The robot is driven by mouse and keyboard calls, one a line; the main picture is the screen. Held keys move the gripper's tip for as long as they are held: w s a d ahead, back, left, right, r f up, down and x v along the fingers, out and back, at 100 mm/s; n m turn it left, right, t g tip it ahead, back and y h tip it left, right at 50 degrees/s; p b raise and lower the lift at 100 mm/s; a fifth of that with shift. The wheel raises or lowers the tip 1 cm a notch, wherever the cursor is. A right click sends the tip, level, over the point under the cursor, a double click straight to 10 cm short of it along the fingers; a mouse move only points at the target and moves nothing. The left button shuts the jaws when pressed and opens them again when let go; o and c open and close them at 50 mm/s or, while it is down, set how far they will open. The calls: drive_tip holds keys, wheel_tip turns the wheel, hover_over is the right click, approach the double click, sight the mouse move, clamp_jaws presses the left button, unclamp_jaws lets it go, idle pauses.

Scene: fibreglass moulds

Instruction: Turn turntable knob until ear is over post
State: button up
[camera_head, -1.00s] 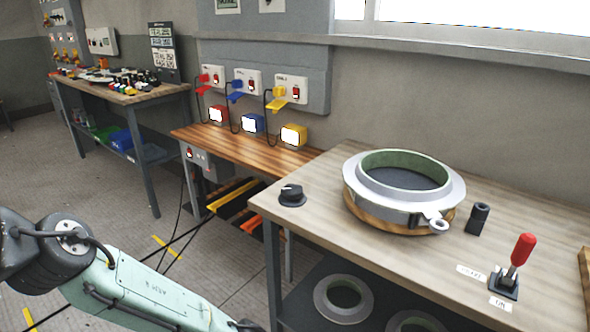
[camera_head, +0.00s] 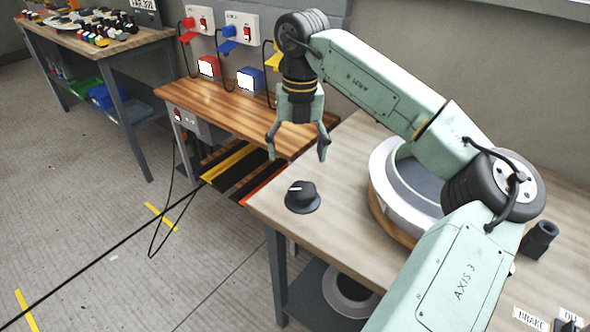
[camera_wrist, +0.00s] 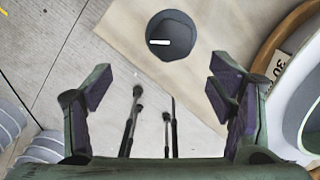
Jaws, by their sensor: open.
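The black turntable knob (camera_head: 301,196), with a white pointer line, stands at the near left corner of the right bench. In the wrist view the knob (camera_wrist: 171,36) lies beyond the fingertips, its white line pointing left. My gripper (camera_head: 298,150) hangs above the knob, pointing down, open and empty; its open fingers also show in the wrist view (camera_wrist: 158,90). The grey ring mould on the turntable (camera_head: 383,185) is partly hidden by my arm. The ear is hidden behind my arm. The dark post (camera_head: 539,238) stands at the right of the bench.
The brake lever is mostly out of view; its labels (camera_head: 530,318) show at the lower right. A wooden side bench (camera_head: 215,95) with coloured boxes and plugs stands behind left. A ring (camera_head: 345,292) lies on the shelf below. Bench top around the knob is clear.

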sight(303, 189)
drive_tip(key=f+p, duration=0.1)
drive_tip(key=f, duration=0.2)
drive_tip(key=d+f+p, duration=0.1)
drive_tip(key=f, duration=0.3)
drive_tip(key=f+p, duration=0.1)
drive_tip(key=f, duration=0.2)
drive_tip(key=shift+w+d+f, duration=0.1)
drive_tip(key=shift+d+f, duration=0.1)
drive_tip(key=shift+f, duration=0.1)
drive_tip(key=shift+c, duration=0.2)
drive_tip(key=c, duration=1.1)
